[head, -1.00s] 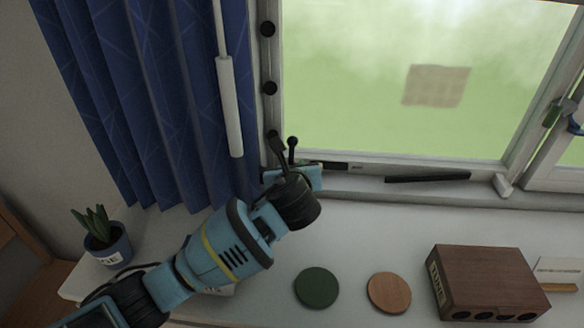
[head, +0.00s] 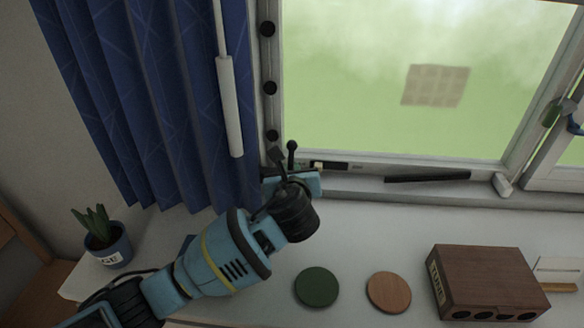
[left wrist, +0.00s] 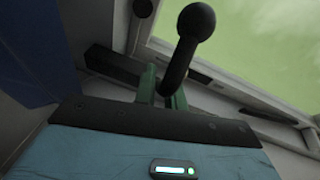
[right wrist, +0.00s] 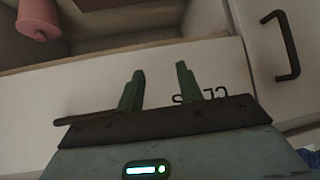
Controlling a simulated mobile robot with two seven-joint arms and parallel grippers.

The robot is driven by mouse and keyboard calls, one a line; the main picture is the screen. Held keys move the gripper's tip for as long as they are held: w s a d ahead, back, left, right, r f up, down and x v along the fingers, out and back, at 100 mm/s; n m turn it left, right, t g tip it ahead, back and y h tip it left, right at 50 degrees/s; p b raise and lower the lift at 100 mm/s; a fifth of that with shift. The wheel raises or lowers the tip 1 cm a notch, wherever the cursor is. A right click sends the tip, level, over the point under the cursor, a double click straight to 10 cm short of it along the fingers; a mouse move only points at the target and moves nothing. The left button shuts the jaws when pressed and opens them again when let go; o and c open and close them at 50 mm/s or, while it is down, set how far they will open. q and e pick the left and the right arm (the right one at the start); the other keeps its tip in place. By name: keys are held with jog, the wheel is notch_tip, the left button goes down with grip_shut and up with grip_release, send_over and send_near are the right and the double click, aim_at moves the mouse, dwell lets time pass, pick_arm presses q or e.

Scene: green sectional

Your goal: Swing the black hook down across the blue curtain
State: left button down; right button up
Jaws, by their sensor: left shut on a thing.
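The black hook (head: 291,146), a dark stem with a round ball end, stands at the lower left corner of the window frame in the head view. The blue curtain (head: 145,90) hangs in folds to its left, apart from it. In the left wrist view the hook's ball and stem (left wrist: 188,40) rise large between the green fingers of my left gripper (left wrist: 162,88), which is shut on it.
A white rod (head: 229,105) hangs beside the curtain. Black knobs (head: 269,88) line the left window post. A potted plant (head: 103,240), a green disc (head: 316,287), a wooden disc (head: 389,292) and a brown box (head: 487,283) stand on the counter. A dark handle (right wrist: 283,45) is near my right gripper.

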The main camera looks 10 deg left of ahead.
pick_arm(q)
jog(key=shift+s+f+t, duration=0.5)
jog(key=shift+t, duration=0.6)
jog(key=c, duration=1.5)
grip_release()
jog(key=shift+s, duration=0.1)
jog(key=shift+s+d+r, duration=0.15)
jog(key=shift+s+r, duration=0.05)
jog(key=shift+s, duration=1.05)
jog(key=shift+s+d+r, duration=0.1)
jog(key=shift+s+r, duration=0.05)
jog(key=shift+s, duration=1.15)
jog(key=shift+s+d+r, duration=0.15)
jog(key=shift+s+r, duration=0.05)
jog(key=shift+s, duration=1.05)
jog(key=shift+s+d+f, duration=0.15)
jog(key=shift+s+f, duration=0.65)
jog(key=shift+s, duration=0.45)
jog(key=shift+s+d+f, duration=0.15)
jog(key=shift+s+f, duration=0.6)
jog(key=shift+s, duration=0.5)
jog(key=shift+s+d+f, duration=0.15)
jog(key=shift+s+f, duration=0.65)
jog(key=shift+s, duration=0.45)
